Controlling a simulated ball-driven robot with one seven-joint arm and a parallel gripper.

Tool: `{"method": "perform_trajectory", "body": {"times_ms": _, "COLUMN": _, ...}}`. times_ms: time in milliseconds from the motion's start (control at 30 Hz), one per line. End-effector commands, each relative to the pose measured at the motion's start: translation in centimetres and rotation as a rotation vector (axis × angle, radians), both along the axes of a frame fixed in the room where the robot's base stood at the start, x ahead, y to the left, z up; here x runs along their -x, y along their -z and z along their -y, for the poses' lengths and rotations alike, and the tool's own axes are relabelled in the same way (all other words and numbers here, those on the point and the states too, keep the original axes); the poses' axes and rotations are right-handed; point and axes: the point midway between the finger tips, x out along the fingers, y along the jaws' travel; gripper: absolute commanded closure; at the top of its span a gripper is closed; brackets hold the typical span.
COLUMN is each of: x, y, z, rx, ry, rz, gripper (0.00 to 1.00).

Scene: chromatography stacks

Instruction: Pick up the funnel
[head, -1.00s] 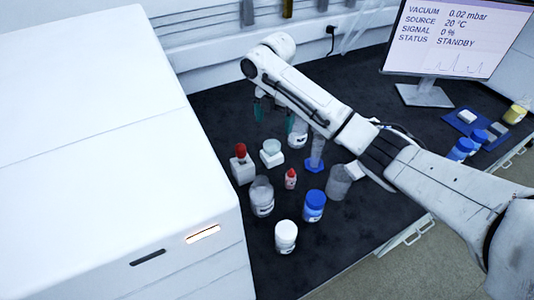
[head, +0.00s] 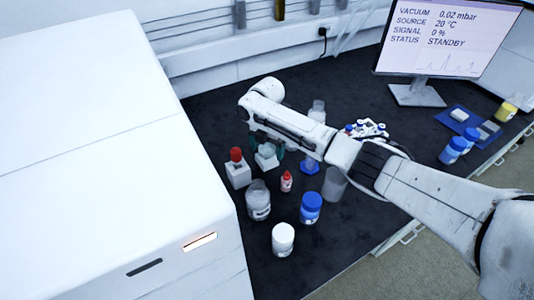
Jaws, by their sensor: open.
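What looks like the funnel, a small pale translucent cup shape (head: 267,151), sits on a white block (head: 266,163) in the middle of the bench, partly hidden by my arm. My gripper (head: 266,146) points down over it, with its teal fingers apart, one at the left and one at the right of the funnel. The gripper is open. I cannot tell whether the fingers touch the funnel.
A red-capped item on a white block (head: 237,172) stands close left. A clear jar (head: 258,203), small red bottle (head: 286,181), blue jar (head: 311,207), white-lidded jar (head: 283,239) and grey beaker (head: 334,184) stand in front. A blue-based cylinder (head: 310,166) is right.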

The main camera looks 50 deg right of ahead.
Motion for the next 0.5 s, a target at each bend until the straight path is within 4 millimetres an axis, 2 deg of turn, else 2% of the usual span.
{"method": "perform_trajectory", "body": {"times_ms": 233, "x": 0.01, "y": 0.25, "z": -0.01, "rx": 0.000, "ry": -0.001, "rz": -0.001, "gripper": 0.07}}
{"method": "perform_trajectory", "body": {"times_ms": 500, "x": 0.00, "y": 0.22, "z": -0.01, "rx": 0.000, "ry": -0.001, "rz": 0.000, "gripper": 0.32}}
